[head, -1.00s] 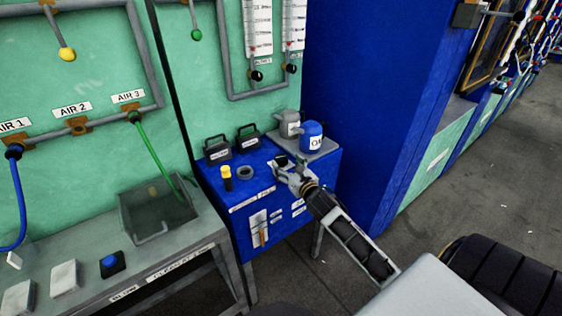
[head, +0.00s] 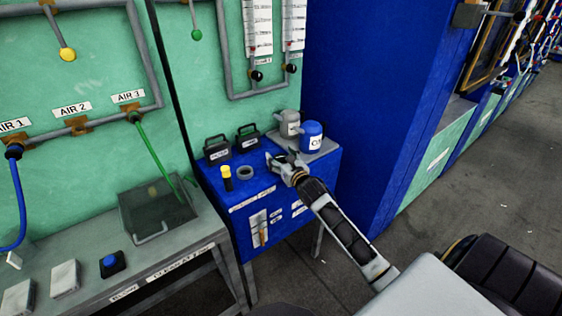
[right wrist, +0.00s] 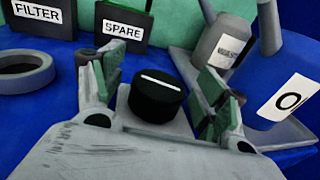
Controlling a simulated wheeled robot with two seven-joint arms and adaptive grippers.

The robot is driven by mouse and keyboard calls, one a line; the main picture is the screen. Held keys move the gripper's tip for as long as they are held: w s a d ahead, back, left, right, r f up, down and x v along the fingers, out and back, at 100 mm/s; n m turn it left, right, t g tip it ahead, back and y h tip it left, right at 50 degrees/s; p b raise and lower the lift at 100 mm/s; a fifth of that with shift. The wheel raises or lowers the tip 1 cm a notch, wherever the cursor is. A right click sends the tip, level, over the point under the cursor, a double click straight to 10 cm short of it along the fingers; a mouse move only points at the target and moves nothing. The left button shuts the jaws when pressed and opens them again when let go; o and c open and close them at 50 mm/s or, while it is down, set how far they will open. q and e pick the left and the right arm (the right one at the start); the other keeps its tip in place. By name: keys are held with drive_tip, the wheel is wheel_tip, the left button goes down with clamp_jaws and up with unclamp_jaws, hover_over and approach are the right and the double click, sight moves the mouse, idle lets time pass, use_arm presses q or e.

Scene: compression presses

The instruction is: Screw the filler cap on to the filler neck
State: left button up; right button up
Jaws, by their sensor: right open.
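My right gripper (right wrist: 160,82) is open, with a finger on either side of the cap. I see no clear contact. In the head view the right gripper (head: 284,158) is over the right part of the blue bench and hides the cap. A grey ring (head: 245,172), perhaps the filler neck, lies to its left and also shows in the right wrist view (right wrist: 24,74). My left gripper is not in view.
Two dark boxes (head: 217,148) labelled FILTER and SPARE stand behind the ring. A blue can (head: 312,133) and a grey can (head: 289,122) stand on a grey tray at the back right. A yellow-topped post (head: 227,176) is left of the ring.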

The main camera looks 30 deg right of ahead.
sight(281, 157)
idle(0.4)
drive_tip(key=c, duration=1.1)
drive_tip(key=shift+r, duration=0.1)
drive_tip(key=shift+r, duration=0.7)
wheel_tip(281, 157, up, 15)
drive_tip(key=shift+r+p, duration=0.1)
drive_tip(key=shift+p, duration=1.1)
drive_tip(key=shift+c, duration=0.2)
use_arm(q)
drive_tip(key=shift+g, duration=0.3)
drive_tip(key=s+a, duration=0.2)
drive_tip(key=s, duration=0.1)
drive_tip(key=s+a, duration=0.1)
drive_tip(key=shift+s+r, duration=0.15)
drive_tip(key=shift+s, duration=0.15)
use_arm(e)
drive_tip(key=shift+r, duration=0.6)
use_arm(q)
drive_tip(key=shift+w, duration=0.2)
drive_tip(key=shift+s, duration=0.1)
